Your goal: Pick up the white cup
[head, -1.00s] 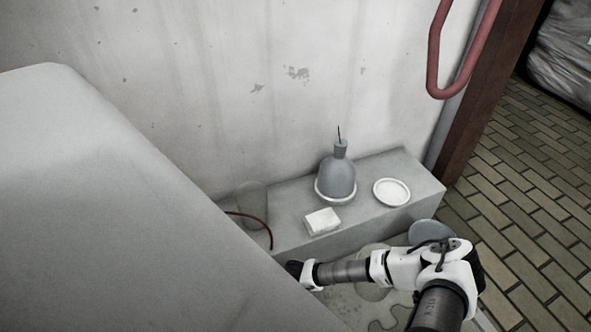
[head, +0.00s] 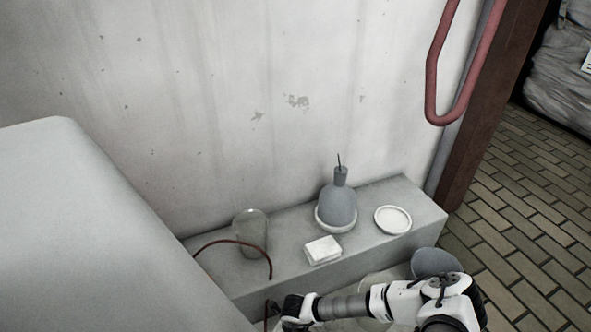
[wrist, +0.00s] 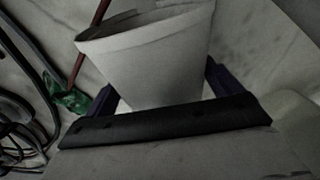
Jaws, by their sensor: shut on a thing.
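The white cup (wrist: 150,58) fills the upper middle of the wrist view, with its rim toward the top. My gripper (wrist: 161,86) is shut on it, with one dark blue finger at each side of the cup. In the head view the wrist end of my arm (head: 298,310) is at the bottom, in front of the low grey ledge. My fingers and the cup cannot be made out there. What lies beneath the cup is hidden in the wrist view.
The grey ledge (head: 300,278) holds a glass jar (head: 250,232), a grey bottle (head: 338,205), a white block (head: 322,250) and a white dish (head: 392,220). A large pale block (head: 80,220) stands at left. A red pipe (head: 435,75) hangs upper right. Brick floor (head: 520,200) is clear at right.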

